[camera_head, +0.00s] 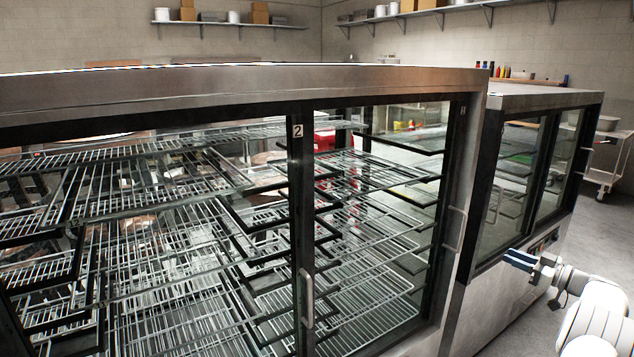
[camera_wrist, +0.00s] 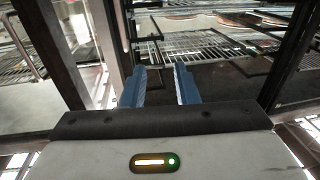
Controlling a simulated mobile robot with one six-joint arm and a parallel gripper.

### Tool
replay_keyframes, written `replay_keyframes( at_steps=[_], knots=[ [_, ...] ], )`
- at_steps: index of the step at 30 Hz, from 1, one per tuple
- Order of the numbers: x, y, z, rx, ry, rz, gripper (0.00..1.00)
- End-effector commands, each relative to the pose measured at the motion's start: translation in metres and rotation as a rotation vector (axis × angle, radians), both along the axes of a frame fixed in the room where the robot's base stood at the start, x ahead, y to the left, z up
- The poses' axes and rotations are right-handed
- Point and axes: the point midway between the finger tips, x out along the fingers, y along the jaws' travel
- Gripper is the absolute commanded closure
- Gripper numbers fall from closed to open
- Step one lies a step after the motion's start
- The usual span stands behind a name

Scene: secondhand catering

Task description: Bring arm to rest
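My gripper (camera_head: 520,259) is at the lower right of the head view, on my white and grey arm, in front of the steel and glass display cabinets. Its blue fingers point left. In the wrist view my gripper (camera_wrist: 159,80) shows two blue fingers apart, with a clear gap and nothing between them. Beyond the fingers are dark frames, glass and wire racks. I cannot tell how far the fingertips are from the cabinet.
A large glass cabinet (camera_head: 240,85) with wire shelves fills the left and middle. A second cabinet (camera_head: 540,97) stands behind it on the right. Door handles (camera_head: 307,298) stick out from the front. A cart (camera_head: 605,175) stands far right; grey floor (camera_head: 612,235) there is open.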

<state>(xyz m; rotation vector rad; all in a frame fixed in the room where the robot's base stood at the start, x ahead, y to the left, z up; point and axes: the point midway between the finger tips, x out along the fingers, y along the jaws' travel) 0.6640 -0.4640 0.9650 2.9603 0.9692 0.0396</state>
Motion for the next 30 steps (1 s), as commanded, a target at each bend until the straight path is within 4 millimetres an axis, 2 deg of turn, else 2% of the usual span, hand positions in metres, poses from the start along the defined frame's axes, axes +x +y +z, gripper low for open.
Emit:
replay_keyframes(
  at_steps=[1, 11, 14, 19, 22, 25, 30],
  knots=[
    [0.009, 0.007, 0.008, -0.004, -0.007, -0.014, 0.72],
    [0.059, 0.036, 0.073, -0.05, -0.071, -0.194, 0.72],
    [0.074, 0.049, 0.1, -0.067, -0.086, -0.272, 0.72],
    [0.096, 0.087, 0.157, -0.096, -0.085, -0.46, 0.72],
    [0.098, 0.115, 0.184, -0.112, -0.049, -0.583, 0.72],
    [0.089, 0.143, 0.202, -0.128, 0.014, -0.693, 0.72],
    [0.05, 0.198, 0.212, -0.157, 0.179, -0.836, 0.72]
  ],
)
